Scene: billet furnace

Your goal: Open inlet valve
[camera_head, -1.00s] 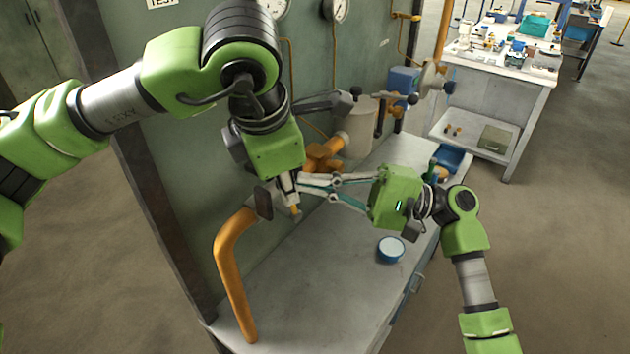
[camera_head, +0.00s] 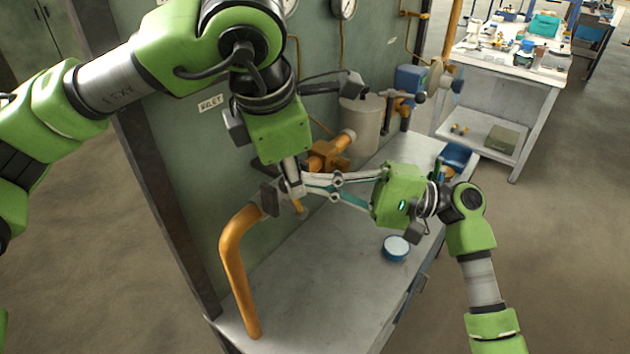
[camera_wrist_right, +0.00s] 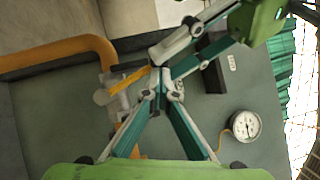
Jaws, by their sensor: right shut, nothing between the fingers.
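The orange inlet pipe (camera_head: 236,265) rises from the bench and bends toward a pale valve body, which shows in the right wrist view (camera_wrist_right: 112,98). A yellow lever (camera_wrist_right: 128,82) extends from that body toward the fingertips. An orange fitting (camera_head: 327,156) lies behind. My right gripper (camera_head: 302,185) reaches in from the right, its fingertips together and empty near the lever's end; contact is unclear. My left gripper (camera_head: 291,182) points down at the same spot, and its fingers overlap the right ones in view. Whether its jaws are open is unclear. Both grippers partly hide the valve.
The grey panel carries an INLET label (camera_head: 210,104) and gauges (camera_head: 343,8). A grey cylinder (camera_head: 361,125) stands behind the grippers. A round blue-rimmed container (camera_head: 396,248) sits on the bench (camera_head: 320,300), whose front part is mostly clear. A cluttered table (camera_head: 515,60) stands farther back.

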